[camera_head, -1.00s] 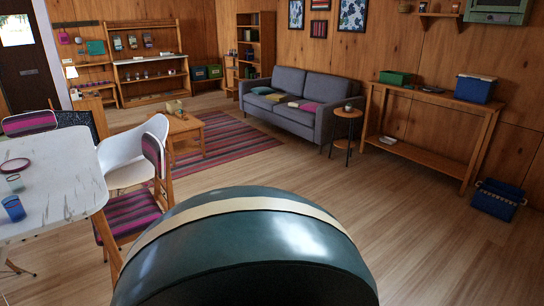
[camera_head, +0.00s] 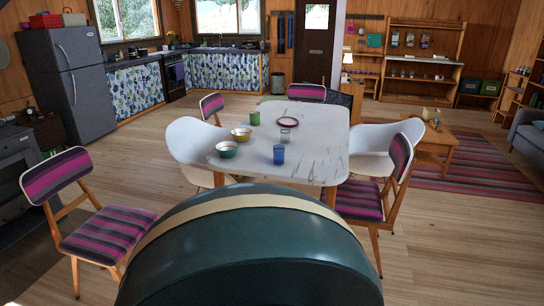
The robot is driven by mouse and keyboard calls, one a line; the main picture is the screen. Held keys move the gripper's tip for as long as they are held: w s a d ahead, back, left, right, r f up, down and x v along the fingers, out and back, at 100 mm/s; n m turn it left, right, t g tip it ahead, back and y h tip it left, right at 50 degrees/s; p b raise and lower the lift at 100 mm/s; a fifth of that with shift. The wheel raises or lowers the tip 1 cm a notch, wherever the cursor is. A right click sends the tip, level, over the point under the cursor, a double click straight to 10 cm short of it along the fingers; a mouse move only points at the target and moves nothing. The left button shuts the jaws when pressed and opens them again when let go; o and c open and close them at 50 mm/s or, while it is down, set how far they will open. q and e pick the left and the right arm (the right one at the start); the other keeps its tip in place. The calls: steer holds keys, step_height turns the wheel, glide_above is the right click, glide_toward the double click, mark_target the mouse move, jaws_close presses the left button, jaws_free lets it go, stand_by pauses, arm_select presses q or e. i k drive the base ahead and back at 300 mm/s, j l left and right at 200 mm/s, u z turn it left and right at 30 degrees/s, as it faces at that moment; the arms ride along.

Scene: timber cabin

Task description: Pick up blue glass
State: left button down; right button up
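The blue glass (camera_head: 279,154) stands upright on the white marble-patterned dining table (camera_head: 310,172), near the table's front edge and left of its middle. A clear or grey glass (camera_head: 285,135) stands just behind it. A green cup (camera_head: 254,118) stands further back to the left. Neither of my grippers shows in the head view.
Two bowls (camera_head: 227,149) and a dark-rimmed plate (camera_head: 286,121) share the table. White chairs (camera_head: 193,143) and striped chairs (camera_head: 110,232) stand around it. A fridge (camera_head: 72,80) and kitchen counter are behind left.

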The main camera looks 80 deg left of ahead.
mark_target(278, 151)
steer(key=u, duration=2.6)
steer(key=i+l, duration=0.45)
steer(key=i, duration=0.15)
steer(key=i+l+u, duration=0.1)
steer(key=i+l, duration=0.3)
steer(key=i, duration=0.2)
